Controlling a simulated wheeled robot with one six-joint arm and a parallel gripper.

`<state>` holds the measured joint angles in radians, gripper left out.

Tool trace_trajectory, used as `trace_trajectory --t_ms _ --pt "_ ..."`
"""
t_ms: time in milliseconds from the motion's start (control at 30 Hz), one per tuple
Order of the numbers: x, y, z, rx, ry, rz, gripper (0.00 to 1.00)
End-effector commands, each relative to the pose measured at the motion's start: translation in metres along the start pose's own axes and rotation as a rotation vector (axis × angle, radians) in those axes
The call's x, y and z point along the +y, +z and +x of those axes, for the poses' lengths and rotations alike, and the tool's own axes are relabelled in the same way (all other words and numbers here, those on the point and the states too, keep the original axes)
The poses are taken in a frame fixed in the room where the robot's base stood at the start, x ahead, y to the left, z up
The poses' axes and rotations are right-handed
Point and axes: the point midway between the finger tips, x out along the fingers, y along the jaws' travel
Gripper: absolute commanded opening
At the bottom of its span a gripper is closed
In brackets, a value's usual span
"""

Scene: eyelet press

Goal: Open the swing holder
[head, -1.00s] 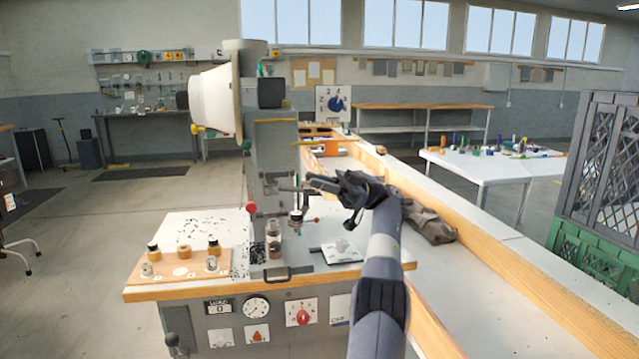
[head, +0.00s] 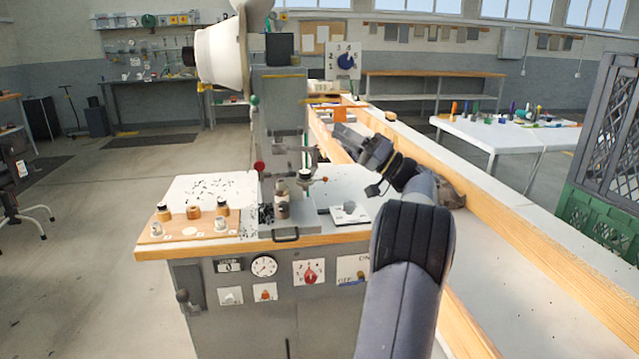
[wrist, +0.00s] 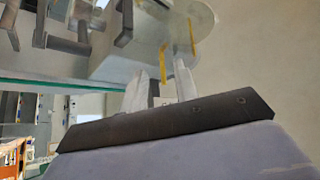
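The eyelet press (head: 280,112) stands on the bench in the head view. I cannot tell for certain which part is the swing holder; a small round holder (head: 306,176) with a rod ending in a red ball (head: 324,180) sits on the right of the column, low above the bench. My gripper (head: 338,142) is to the right of the column, above that holder and apart from it. In the wrist view, the two pale fingers of my gripper (wrist: 165,78) stand apart with nothing clearly held between them. Blurred grey press parts (wrist: 80,40) show beyond them.
A metal cylinder (head: 282,206) stands before the column. A white plate with a grey knob (head: 349,213) lies to its right. A wooden board (head: 180,233) with small parts is at left. A red knob (head: 259,167) juts from the column. A wooden-edged counter (head: 480,215) runs along the right.

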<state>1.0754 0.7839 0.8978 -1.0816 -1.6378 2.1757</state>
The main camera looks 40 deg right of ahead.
Motion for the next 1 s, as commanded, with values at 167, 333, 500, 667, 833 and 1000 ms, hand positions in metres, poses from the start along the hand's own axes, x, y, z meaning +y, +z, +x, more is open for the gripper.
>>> trace_trajectory --t_ms 167,333,500,667,833,1000 --pt "-0.003 0.019 -0.021 0.083 0.147 0.156 0.29" --pt "-0.006 0.047 -0.044 0.167 0.281 0.306 0.29" --pt "-0.011 0.083 -0.069 0.251 0.403 0.448 0.29" --pt "-0.016 0.112 -0.087 0.310 0.483 0.541 0.29" --pt "-0.017 0.126 -0.094 0.337 0.519 0.585 0.29" --pt "-0.009 0.126 -0.083 0.336 0.521 0.589 0.29"
